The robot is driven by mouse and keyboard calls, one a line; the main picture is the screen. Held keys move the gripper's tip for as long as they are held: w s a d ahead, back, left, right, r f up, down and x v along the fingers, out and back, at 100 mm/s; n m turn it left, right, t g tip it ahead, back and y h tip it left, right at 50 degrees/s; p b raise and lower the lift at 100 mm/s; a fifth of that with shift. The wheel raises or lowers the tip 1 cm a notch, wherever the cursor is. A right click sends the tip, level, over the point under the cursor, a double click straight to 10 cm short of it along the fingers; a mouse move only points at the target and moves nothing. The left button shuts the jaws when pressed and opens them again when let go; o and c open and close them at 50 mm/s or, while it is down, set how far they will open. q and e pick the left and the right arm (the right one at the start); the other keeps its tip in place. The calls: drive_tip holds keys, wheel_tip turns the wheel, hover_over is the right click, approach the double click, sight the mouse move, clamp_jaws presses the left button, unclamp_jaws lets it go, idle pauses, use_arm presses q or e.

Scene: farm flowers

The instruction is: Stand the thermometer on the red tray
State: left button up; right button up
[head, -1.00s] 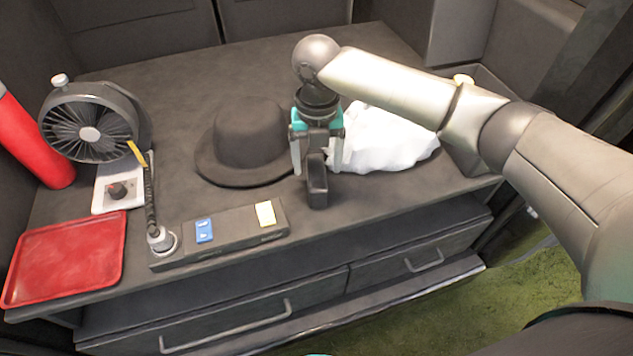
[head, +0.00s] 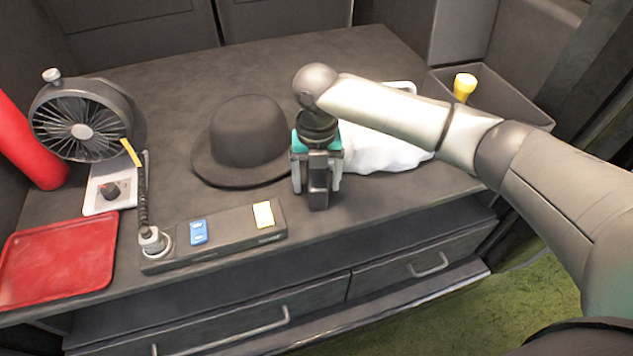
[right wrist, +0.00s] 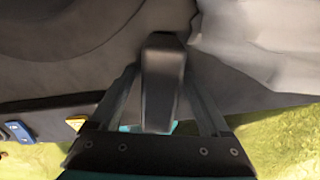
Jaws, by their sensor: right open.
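A small dark grey upright block, which I take to be the thermometer (head: 319,183), stands near the front edge of the worktop; its face and any markings are not visible. My right gripper (head: 316,178) points down over it and is open, with a finger on either side. In the right wrist view the block (right wrist: 160,80) is between the two open fingers (right wrist: 162,85), with gaps at both sides. The red tray (head: 58,262) lies flat and empty at the left front corner. My left gripper is not in view.
A black hat (head: 247,138) is left of my right gripper, and a white crumpled bag (head: 390,150) is to its right. A power strip (head: 215,238), a gooseneck stem (head: 143,200), a small switch box (head: 110,190) and a fan (head: 82,130) lie towards the tray.

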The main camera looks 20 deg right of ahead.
drive_tip(key=shift+f, duration=0.1)
drive_tip(key=shift+c, duration=0.2)
clamp_jaws()
idle(0.5)
